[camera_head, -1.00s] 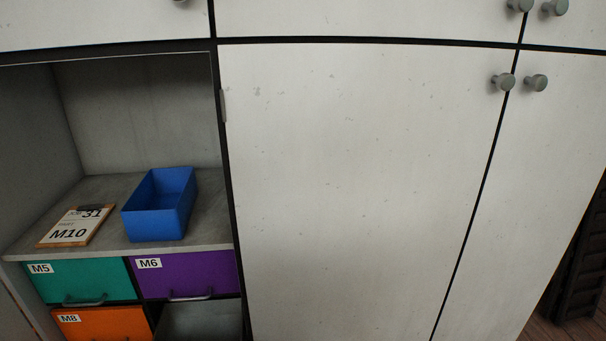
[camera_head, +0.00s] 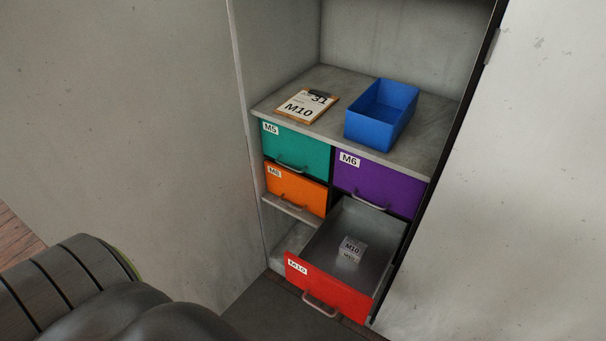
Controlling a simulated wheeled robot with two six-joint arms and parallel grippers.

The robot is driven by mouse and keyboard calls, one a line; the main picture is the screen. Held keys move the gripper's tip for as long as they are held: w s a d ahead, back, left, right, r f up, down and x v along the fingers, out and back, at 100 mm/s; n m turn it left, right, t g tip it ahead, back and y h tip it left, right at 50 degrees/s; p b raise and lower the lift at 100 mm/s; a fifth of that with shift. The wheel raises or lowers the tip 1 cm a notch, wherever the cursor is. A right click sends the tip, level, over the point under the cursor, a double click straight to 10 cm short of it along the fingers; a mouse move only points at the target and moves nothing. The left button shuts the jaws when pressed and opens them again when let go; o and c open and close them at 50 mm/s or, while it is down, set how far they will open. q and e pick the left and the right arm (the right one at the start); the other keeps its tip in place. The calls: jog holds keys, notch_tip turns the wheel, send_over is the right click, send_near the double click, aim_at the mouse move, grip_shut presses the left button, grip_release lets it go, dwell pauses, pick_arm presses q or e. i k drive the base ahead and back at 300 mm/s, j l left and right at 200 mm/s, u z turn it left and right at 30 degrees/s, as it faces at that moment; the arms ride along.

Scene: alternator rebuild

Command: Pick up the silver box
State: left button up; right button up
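A small silver box (camera_head: 351,249) with an M10 label lies inside the open red drawer (camera_head: 328,286). The drawer is also labelled M10 and is pulled out at the bottom right of the drawer unit. A dark part of my own arm fills the lower left corner of the head view. Neither gripper shows, so I cannot see whether either is open or shut.
Above, the closed teal M5 (camera_head: 296,150), orange M8 (camera_head: 295,190) and purple M6 (camera_head: 378,189) drawers surround the opening. A blue bin (camera_head: 381,115) and a clipboard (camera_head: 306,104) sit on the shelf. Pale cabinet panels flank the unit.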

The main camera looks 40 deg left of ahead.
aim_at(350, 247)
jog(key=u, duration=0.9)
jog(key=k+j+z, duration=0.35)
jog(key=j, duration=0.2)
jog(key=k+j, duration=0.05)
